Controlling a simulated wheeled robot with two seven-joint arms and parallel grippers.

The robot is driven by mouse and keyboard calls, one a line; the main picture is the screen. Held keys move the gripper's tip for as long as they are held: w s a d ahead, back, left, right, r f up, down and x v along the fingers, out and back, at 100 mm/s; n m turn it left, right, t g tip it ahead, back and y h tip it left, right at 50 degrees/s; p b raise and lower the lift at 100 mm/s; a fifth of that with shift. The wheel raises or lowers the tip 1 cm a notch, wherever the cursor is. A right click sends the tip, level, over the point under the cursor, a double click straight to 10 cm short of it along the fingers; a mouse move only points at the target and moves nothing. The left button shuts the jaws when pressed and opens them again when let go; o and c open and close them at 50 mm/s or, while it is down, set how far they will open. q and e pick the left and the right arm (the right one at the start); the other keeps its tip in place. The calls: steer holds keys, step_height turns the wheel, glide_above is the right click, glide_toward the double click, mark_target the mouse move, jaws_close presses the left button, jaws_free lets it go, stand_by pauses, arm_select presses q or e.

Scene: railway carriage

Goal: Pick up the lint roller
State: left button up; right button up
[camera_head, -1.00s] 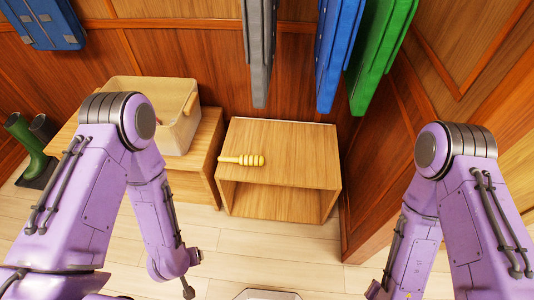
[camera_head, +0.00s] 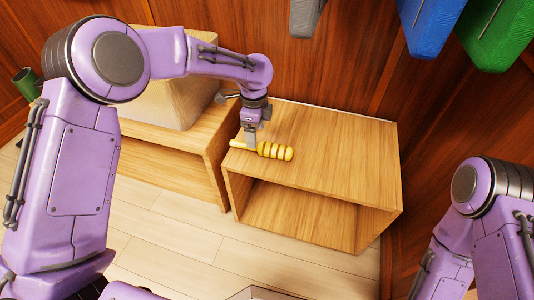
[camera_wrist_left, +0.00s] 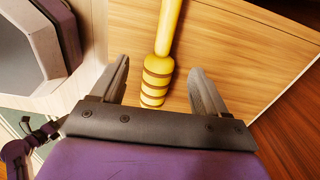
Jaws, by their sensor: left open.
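The lint roller (camera_head: 275,151) is a yellow piece with a ribbed, striped head and a thin handle. It lies on top of the wooden box shelf, near its left side, with the handle pointing left. My left gripper (camera_head: 251,139) is open and empty, pointing down at the lint roller and partly hiding where handle and head meet. In the left wrist view the ribbed head (camera_wrist_left: 156,82) shows between the two fingers of my left gripper (camera_wrist_left: 160,72), apart from both. Whether the fingertips are down at its height I cannot tell. My right gripper is out of view.
The box shelf (camera_head: 340,155) is open at the front, its top otherwise clear. A lower bench (camera_head: 170,135) with a cream bin (camera_head: 165,95) stands to its left, partly behind my left arm. Grey, blue (camera_head: 432,25) and green (camera_head: 490,38) cases hang above at the back.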

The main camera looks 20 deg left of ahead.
mark_target(259, 146)
arm_select(q)
steer(key=f+b, duration=0.1)
steer(key=f, duration=0.1)
steer(key=f+b, duration=0.1)
steer(key=f, duration=0.1)
steer(key=d+f+b, duration=0.1)
steer(key=shift+w+f, duration=0.15)
steer(key=shift+f, duration=0.55)
steer(key=shift+r, duration=0.15)
steer(key=shift+a, duration=0.1)
steer(key=c, duration=1.1)
step_height(259, 146, up, 10)
steer(key=p, duration=0.4)
steer(key=shift+f+p, duration=0.25)
steer(key=shift+p, duration=0.05)
steer(key=shift+r, duration=0.25)
